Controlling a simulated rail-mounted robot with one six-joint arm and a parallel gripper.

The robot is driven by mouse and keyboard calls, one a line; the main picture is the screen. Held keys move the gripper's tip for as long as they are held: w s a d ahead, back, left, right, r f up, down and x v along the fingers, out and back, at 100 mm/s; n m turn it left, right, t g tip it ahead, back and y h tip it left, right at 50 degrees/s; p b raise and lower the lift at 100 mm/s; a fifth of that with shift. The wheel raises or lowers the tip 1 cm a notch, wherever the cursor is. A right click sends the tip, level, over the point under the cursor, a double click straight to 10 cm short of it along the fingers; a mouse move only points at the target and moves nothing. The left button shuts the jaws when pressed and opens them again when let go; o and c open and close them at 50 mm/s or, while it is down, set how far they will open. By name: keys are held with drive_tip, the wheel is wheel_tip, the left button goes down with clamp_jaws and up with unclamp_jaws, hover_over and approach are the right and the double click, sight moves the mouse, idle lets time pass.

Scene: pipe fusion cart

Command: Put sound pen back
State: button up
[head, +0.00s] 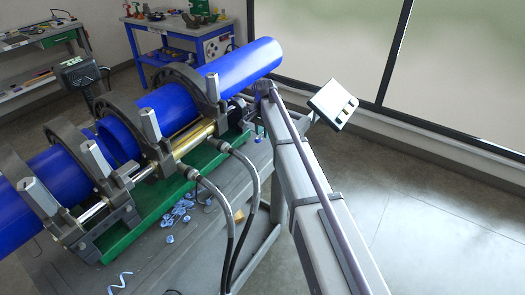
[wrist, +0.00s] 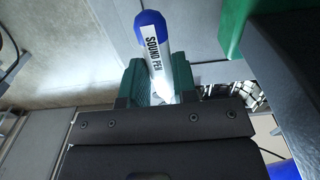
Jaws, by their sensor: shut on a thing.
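The sound pen (wrist: 157,52) is a white cylinder with a blue rounded end and the label "SOUND PEN". In the wrist view it stands out from between the green jaws of my gripper (wrist: 160,88), which is shut on it. Its lower end is hidden by the jaws and the dark gripper body. In the head view my arm runs up from the bottom right to the cart's far right end, and the gripper and pen are mostly hidden there. I cannot make out a holder for the pen.
The fusion machine's green frame (head: 150,213) carries clamps and a blue pipe (head: 240,65) on the grey cart. Black hoses (head: 236,222) hang in front. Bluish shavings (head: 178,213) lie on the cart top. A blue bench (head: 180,40) stands behind. Floor at the right is clear.

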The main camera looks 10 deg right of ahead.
sight(263, 146)
wheel_tip(263, 146, down, 5)
drive_tip(key=b, duration=0.3)
drive_tip(key=shift+b, duration=0.3)
drive_tip(key=shift+r, duration=0.35)
clamp_jaws()
drive_tip(key=shift+f, duration=0.15)
drive_tip(key=o, duration=0.9)
unclamp_jaws()
wheel_tip(263, 146, up, 13)
drive_tip(key=p, duration=1.2)
drive_tip(key=shift+f+p, duration=0.2)
drive_tip(key=shift+p, duration=0.15)
drive_tip(key=s+n, duration=0.8)
drive_tip(key=s, duration=2.6)
drive_tip(key=shift+d+f+n, duration=0.15)
drive_tip(key=shift+d+n, duration=0.15)
drive_tip(key=shift+n, duration=0.1)
